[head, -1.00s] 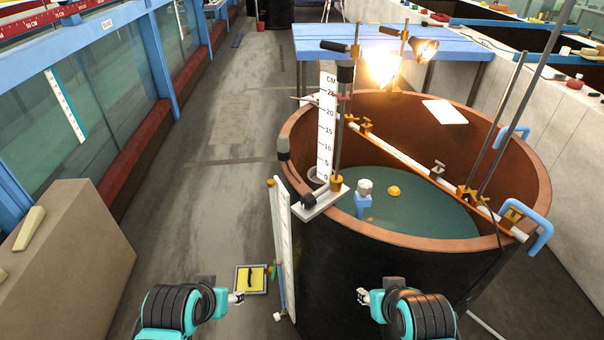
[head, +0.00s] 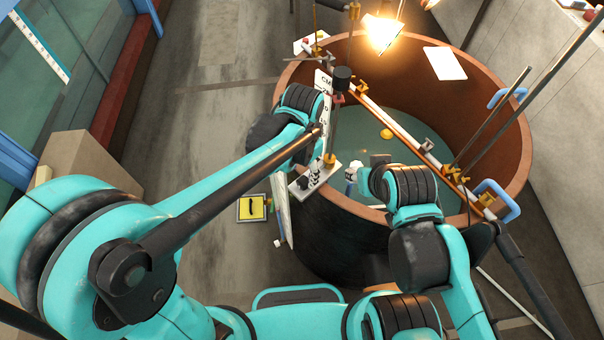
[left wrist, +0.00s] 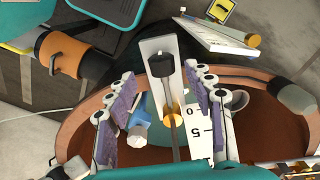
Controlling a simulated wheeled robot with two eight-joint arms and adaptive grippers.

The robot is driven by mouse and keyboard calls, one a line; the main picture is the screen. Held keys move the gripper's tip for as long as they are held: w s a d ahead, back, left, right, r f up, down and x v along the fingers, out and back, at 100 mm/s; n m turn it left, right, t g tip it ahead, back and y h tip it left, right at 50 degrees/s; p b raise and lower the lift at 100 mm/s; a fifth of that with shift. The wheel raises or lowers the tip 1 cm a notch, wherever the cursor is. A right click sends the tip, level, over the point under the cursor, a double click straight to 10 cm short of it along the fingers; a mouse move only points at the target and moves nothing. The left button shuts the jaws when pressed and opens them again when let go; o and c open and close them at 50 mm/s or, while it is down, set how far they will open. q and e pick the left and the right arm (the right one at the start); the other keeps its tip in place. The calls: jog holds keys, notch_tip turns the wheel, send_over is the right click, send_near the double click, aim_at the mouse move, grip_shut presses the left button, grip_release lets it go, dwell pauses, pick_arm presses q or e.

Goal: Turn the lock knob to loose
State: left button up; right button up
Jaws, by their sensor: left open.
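A gauge stands on a white plate (head: 300,190) at the tank's near left rim, with a numbered scale (head: 323,82), a rod and a black cylinder (head: 342,77) on top. In the left wrist view, a black knob (left wrist: 160,63) on a grey stem lies between my fingertips, with a gold collar (left wrist: 172,113) below it in the picture. I cannot tell for sure whether this is the lock knob.
The round tank (head: 508,140) has a copper-coloured rim and a rail (head: 400,125) across it. A blue block with a white top (head: 351,178) is beside my right gripper. A lit lamp (head: 384,32) stands behind. A yellow panel (head: 252,208) lies on the floor at left.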

aim_at(302, 180)
pick_arm(q)
jog(key=f, duration=0.4)
jog(key=shift+w+d+f, duration=0.1)
jog(key=shift+w, duration=0.15)
jog(key=shift+s+f, duration=0.1)
jog(key=shift+f, duration=0.35)
jog(key=shift+c, duration=0.3)
jog(key=shift+b, duration=0.3)
jog(key=c, duration=1.1)
